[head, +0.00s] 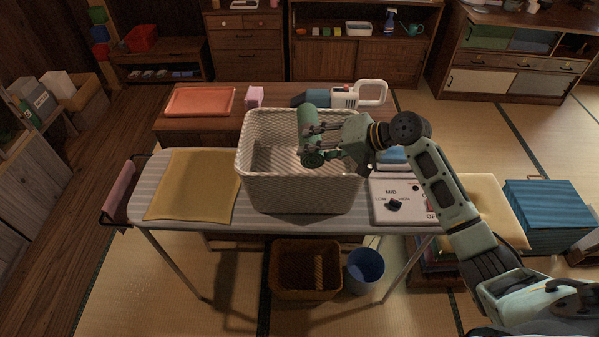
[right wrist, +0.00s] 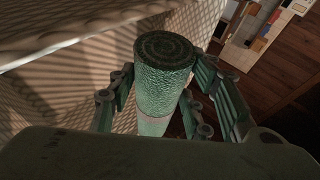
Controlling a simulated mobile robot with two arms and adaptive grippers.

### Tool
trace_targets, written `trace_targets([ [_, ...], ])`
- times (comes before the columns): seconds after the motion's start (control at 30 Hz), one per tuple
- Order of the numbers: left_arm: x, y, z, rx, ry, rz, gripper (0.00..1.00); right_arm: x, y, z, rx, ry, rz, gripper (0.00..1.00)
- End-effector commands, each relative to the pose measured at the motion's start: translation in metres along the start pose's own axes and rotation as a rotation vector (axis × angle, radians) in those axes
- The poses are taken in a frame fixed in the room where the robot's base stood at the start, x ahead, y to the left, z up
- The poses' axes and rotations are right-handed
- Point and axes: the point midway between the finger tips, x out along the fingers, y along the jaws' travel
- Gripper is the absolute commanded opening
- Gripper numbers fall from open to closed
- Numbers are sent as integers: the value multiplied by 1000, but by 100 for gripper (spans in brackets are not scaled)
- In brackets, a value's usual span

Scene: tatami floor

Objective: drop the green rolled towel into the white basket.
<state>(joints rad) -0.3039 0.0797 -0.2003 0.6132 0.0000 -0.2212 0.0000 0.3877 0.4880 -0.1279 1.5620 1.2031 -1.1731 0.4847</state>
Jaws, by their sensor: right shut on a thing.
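The green rolled towel (head: 309,122) is in the grip of my right gripper (head: 318,143), above the white basket (head: 300,195). In the right wrist view the towel (right wrist: 163,75) sits between the two fingers, its spiral end facing up in the picture and a paler band lower down. The basket's woven wall (right wrist: 60,50) lies behind and to the left of it there. The basket is white, woven and open at the top, and stands on the striped ironing board. The part of its inside that shows looks empty. My left gripper is not in view.
The striped ironing board (head: 150,195) carries a folded yellow cloth (head: 192,187) on the left and a control panel with a knob (head: 398,200) on the right. Behind it, a low table holds an orange tray (head: 200,101) and a handheld vacuum (head: 343,97).

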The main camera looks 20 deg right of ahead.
Motion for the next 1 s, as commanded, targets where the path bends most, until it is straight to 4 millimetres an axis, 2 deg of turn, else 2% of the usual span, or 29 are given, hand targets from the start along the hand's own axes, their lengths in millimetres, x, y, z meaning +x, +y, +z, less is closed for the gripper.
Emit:
trace_targets([
  [0.07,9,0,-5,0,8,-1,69,4,6,1,-1,2,-2,17],
  [0.37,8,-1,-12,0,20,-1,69,4,5,1,-1,1,-1,17],
  [0.4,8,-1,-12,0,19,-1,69,4,5,1,-1,1,-1,48],
  [0.63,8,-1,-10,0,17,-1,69,4,5,1,0,1,-1,67],
  [1.0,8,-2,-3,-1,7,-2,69,0,7,1,0,1,1,67],
])
